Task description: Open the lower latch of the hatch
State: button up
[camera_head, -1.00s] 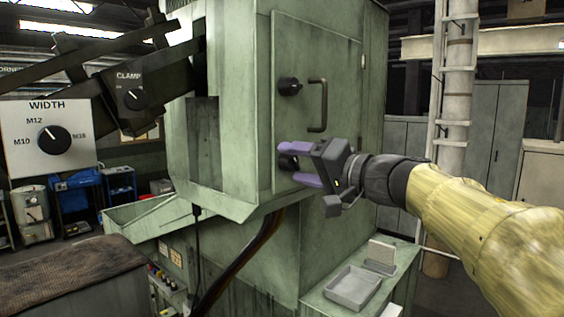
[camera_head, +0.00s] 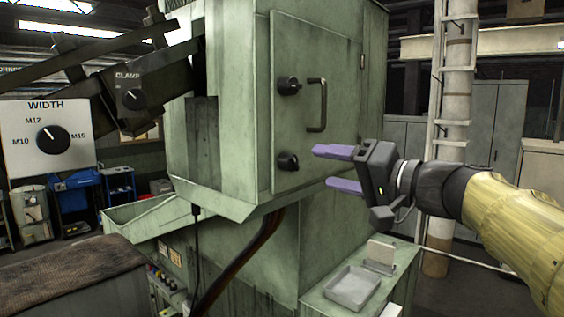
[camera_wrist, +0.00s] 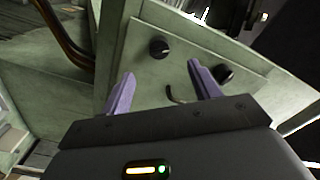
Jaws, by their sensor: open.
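The hatch (camera_head: 345,65) is a green panel on the machine's side and looks closed. The lower latch (camera_head: 287,161) is a black round knob near its lower left corner; it also shows in the wrist view (camera_wrist: 159,48). The upper latch (camera_head: 289,86), a similar black knob, sits above it and is right of it in the wrist view (camera_wrist: 223,73). I cannot tell clearly how either is turned. My gripper (camera_head: 324,167), with purple fingers, is open and empty. It is to the right of the lower latch, apart from it, with the fingers pointing toward the panel.
A dark handle (camera_head: 322,106) stands out from the hatch between and right of the latches. A ledge with a grey tray (camera_head: 353,288) is below my gripper. A brown hose (camera_head: 250,250) runs below the hatch. A white column (camera_head: 450,100) stands behind my arm.

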jog(key=w+d+r+m+t+h+b, duration=0.1)
jog(key=w+d+r+m+t+h, duration=0.25)
jog(key=d+t, duration=0.2)
jog(key=w+d+r+m+t+h+b, duration=0.1)
jog(key=w+d+r+m+t+h, duration=0.1)
jog(key=d+r+m+t+h, duration=0.3)
jog(key=w+d+f+m+g+h+b, duration=0.2)
jog(key=d+f+m+g+h+b, duration=0.1)
jog(key=d+f+m+h, duration=0.55)
jog(key=a+f+g+y+b, duration=0.3)
jog(key=a+f+g+y, duration=0.1)
jog(key=a+f+y, duration=0.15)
jog(key=s+a+r+n+g+y, duration=0.2)
jog(key=s+a+n+y, duration=0.2)
jog(key=a+y, duration=0.1)
jog(key=s+a+r+n+g+y+b, duration=0.1)
jog(key=s+a+r+n+y, duration=0.2)
jog(key=a+y, duration=0.3)
jog(key=shift+s+a+r+n+g+b, duration=0.2)
jog(key=shift+s+a+n+g+b, duration=0.2)
jog(key=shift+a+n, duration=0.5)
